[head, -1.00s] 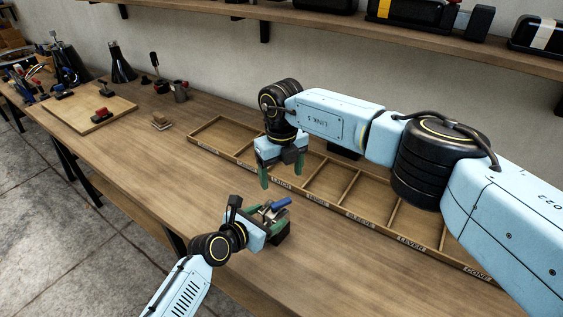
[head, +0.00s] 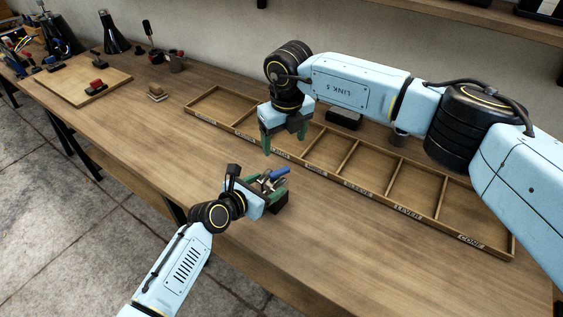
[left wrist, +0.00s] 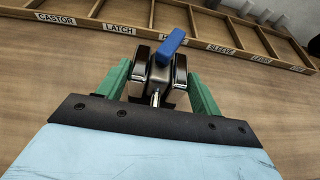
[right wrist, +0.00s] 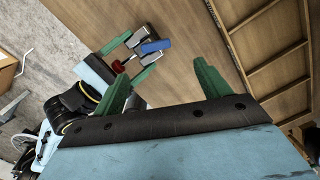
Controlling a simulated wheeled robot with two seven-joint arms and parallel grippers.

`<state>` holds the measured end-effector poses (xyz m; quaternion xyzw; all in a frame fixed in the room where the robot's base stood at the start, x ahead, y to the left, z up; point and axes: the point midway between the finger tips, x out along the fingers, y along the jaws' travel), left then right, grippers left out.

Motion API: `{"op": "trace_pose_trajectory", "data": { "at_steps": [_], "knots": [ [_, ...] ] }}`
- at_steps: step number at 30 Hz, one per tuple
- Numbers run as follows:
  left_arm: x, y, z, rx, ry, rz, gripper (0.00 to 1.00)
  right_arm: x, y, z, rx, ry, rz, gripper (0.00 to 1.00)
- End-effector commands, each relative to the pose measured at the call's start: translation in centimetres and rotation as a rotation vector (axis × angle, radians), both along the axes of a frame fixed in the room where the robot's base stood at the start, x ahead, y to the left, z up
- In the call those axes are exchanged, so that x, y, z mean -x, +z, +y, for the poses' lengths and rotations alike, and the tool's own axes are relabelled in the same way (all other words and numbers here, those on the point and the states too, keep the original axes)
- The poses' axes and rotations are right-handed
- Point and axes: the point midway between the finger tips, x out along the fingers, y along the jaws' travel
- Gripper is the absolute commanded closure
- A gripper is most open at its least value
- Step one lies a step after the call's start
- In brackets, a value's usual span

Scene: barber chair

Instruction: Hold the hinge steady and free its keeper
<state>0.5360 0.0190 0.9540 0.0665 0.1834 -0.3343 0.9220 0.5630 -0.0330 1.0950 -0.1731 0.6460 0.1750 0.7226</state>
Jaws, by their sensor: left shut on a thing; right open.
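My left gripper (head: 268,186) is shut on the hinge (left wrist: 157,72), a dark and silver metal piece, held above the bench. The keeper, a blue bar (left wrist: 171,46), sticks up from the hinge at a tilt. The blue keeper also shows in the head view (head: 272,176) and the right wrist view (right wrist: 156,46). A small red part (right wrist: 118,66) shows beside the hinge there. My right gripper (head: 284,138) is open and empty, pointing down, above and a little behind the hinge, apart from it.
A wooden tray with labelled compartments (head: 440,223) lies along the back of the bench (head: 150,160). A board with a red-topped item (head: 75,95) is at the far left. The front of the bench is clear.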

Motion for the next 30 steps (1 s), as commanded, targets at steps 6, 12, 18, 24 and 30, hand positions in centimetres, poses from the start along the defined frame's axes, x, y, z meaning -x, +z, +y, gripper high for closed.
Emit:
{"op": "trace_pose_trajectory", "data": {
  "at_steps": [6, 12, 18, 24, 30],
  "knots": [
    [0.0, -0.1, 0.1, -0.001, 0.001, 0.001, 0.76, 1.8, -0.3, -1.0, -0.068, 0.002, -0.120, 0.25],
    [0.0, -0.1, 0.0, -0.001, 0.001, 0.001, 0.76, 3.3, 0.2, -1.5, -0.128, 0.001, -0.204, 0.25],
    [0.0, -0.1, 0.0, -0.001, 0.000, 0.001, 0.76, 3.9, 0.4, -1.6, -0.156, 0.000, -0.238, 0.25],
    [0.0, -0.1, 0.0, -0.001, 0.000, 0.000, 0.76, 3.3, -1.5, -1.1, -0.158, -0.001, -0.240, 0.25],
    [0.0, -0.1, 0.0, -0.001, 0.000, 0.000, 0.76, 1.9, -5.4, -0.4, -0.157, -0.001, -0.239, 0.25]
  ]
}}
